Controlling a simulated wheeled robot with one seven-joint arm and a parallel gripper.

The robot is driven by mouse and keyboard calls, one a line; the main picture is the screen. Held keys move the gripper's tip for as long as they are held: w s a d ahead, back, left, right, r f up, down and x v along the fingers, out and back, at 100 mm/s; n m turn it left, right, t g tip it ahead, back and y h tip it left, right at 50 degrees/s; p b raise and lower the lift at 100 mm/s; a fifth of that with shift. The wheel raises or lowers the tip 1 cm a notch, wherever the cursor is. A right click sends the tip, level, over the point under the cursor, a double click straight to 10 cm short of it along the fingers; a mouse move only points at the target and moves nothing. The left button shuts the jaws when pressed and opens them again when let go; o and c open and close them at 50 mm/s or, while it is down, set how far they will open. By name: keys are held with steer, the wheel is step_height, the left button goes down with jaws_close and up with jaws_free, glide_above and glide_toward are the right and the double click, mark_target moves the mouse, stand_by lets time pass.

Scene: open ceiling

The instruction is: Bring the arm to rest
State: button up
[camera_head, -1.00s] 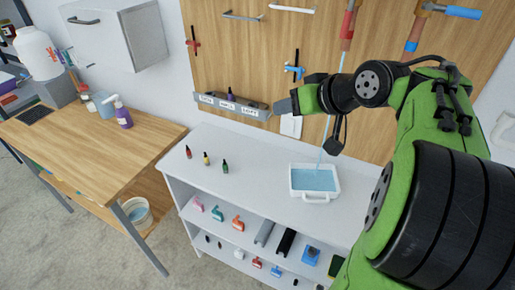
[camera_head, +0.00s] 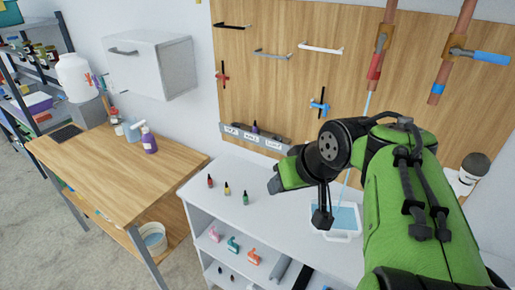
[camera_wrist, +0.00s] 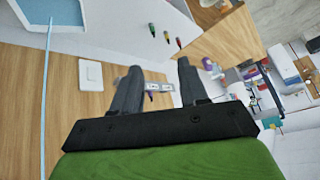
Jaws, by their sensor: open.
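My green and black arm comes in from the right in the head view, bent over the white shelf unit (camera_head: 268,218). My gripper (camera_head: 274,184) points left above the unit's top, near the wall panel. In the wrist view my gripper (camera_wrist: 158,75) shows two dark fingers spread wide apart with nothing between them. The gap faces the wooden panel, with the labelled rack (camera_wrist: 158,87) beyond the fingertips. In the head view the far finger is largely hidden by the near side of my gripper.
Small red, yellow and green bottles (camera_head: 227,188) stand on the unit's top, left of my gripper. The labelled rack (camera_head: 255,138) holds a dark bottle. A wooden table (camera_head: 110,178) stands left.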

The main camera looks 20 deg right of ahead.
steer(key=s+a+f+h, duration=0.1)
steer(key=s+f, duration=0.1)
steer(key=s, duration=0.6)
steer(key=s+a+f+g, duration=0.1)
steer(key=s+a+f, duration=0.1)
steer(key=s, duration=0.6)
steer(key=shift+s+a+f+h, duration=0.2)
steer(key=shift+f+h, duration=0.2)
steer(key=shift+f, duration=0.3)
steer(key=shift+a, duration=0.1)
